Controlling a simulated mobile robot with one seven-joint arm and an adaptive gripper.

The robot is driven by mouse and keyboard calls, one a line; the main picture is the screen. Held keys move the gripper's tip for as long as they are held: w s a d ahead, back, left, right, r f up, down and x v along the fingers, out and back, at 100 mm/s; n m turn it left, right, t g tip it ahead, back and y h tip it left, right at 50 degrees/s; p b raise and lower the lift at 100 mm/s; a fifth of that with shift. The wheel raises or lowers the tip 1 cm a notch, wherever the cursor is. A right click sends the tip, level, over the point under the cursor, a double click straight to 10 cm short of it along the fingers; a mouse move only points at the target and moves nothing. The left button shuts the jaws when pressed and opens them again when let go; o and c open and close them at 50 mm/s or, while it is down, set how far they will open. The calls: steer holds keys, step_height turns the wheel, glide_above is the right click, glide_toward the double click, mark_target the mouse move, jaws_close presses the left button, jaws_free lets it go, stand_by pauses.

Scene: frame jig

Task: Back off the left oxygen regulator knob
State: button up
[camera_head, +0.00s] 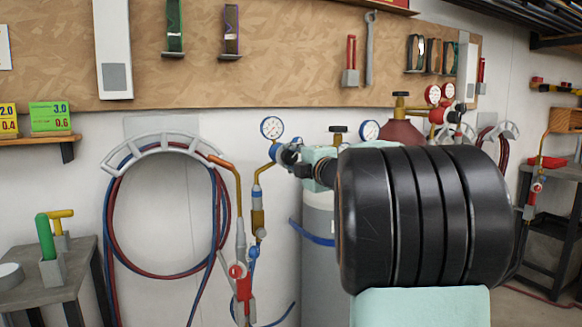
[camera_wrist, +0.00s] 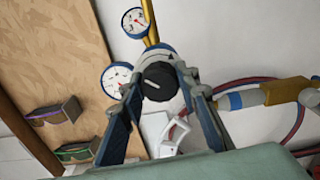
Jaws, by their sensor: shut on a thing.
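The black regulator knob (camera_wrist: 160,80), with a pale mark on its face, sits between the two fingers of my gripper (camera_wrist: 159,88) in the wrist view. My gripper is shut on the knob, one finger on each side. The blue oxygen regulator shows behind the knob, with one white-faced gauge (camera_wrist: 117,80) to its left and another gauge (camera_wrist: 135,21) above. In the head view my gripper (camera_head: 292,156) reaches the regulator from the right, and hides the knob. The white-faced gauges show there on the left (camera_head: 272,127) and right (camera_head: 369,130).
A grey cylinder (camera_head: 318,225) stands below the regulator, partly behind my arm. Red and blue hoses (camera_head: 112,225) hang on a wall rack at left, beside a torch (camera_head: 242,280). A red cylinder (camera_head: 400,132) with red gauges (camera_head: 433,95) stands behind my arm.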

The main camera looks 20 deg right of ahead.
steer(key=n+b, duration=0.2)
steer(key=n, duration=0.1)
steer(key=shift+f, duration=0.15)
steer(key=shift+n+b, duration=0.4)
steer(key=shift+n, duration=1.1)
steer(key=o, duration=1.2)
steer(key=shift+c, duration=0.2)
steer(key=s, duration=1.2)
steer(key=shift+d, duration=0.2)
